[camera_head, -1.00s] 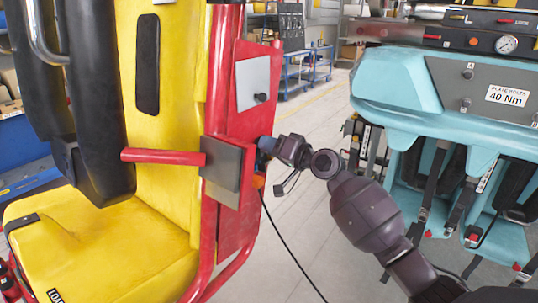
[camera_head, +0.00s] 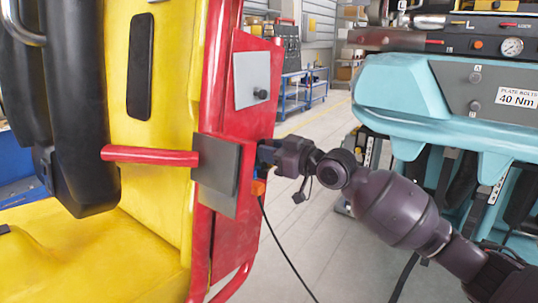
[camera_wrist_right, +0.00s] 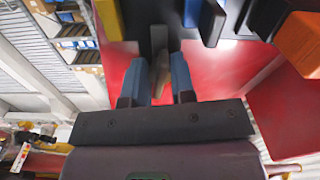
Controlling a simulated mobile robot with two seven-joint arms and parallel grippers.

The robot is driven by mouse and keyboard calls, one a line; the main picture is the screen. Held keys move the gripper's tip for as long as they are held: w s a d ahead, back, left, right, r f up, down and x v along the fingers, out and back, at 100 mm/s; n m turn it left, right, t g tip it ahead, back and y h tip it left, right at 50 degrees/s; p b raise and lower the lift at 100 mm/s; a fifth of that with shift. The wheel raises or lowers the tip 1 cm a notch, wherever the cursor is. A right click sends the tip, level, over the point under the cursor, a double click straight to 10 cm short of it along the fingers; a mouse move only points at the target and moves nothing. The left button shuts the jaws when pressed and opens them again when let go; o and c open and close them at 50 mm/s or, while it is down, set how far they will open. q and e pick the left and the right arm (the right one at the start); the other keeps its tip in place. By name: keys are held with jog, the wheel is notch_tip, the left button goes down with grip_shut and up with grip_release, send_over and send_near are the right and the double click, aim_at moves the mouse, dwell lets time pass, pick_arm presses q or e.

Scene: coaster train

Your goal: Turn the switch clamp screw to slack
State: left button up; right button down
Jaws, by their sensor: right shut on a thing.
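My right gripper (camera_head: 264,158) is at the right side of the red panel (camera_head: 255,118) of the yellow seat, beside a grey plate. Its fingertips are mostly hidden in the head view. In the right wrist view, its two blue fingers (camera_wrist_right: 163,78) stand close on either side of a narrow grey-brown piece, which looks like the clamp screw (camera_wrist_right: 161,62). The gripper is shut on it. An orange part (camera_wrist_right: 300,42) with dark and blue parts beside it, perhaps the switch, is at upper right there. The orange part also shows below the gripper (camera_head: 258,187). My left gripper is out of view.
A red bar (camera_head: 150,156) sticks out left from the grey plate (camera_head: 215,170). A black cable (camera_head: 285,252) hangs below the orange part. A turquoise seat unit (camera_head: 440,120) stands at right, behind my right arm. Grey floor lies between.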

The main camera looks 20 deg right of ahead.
jog(key=shift+f+n, duration=0.1)
jog(key=shift+n, duration=1.8)
jog(key=n, duration=0.3)
jog(key=shift+r+n, duration=0.25)
jog(key=shift+n, duration=0.05)
jog(key=shift+n+p, duration=0.5)
jog(key=shift+n, duration=0.5)
jog(key=n+p, duration=0.2)
jog(key=n, duration=0.3)
jog(key=shift+n+p, duration=0.7)
jog(key=shift+n, duration=0.5)
jog(key=shift+f+n, duration=0.1)
jog(key=shift+n, duration=0.4)
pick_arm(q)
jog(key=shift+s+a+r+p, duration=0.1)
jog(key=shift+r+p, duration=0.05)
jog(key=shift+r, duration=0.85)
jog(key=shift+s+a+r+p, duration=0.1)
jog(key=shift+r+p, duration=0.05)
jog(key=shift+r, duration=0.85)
pick_arm(e)
jog(key=shift+n, duration=0.5)
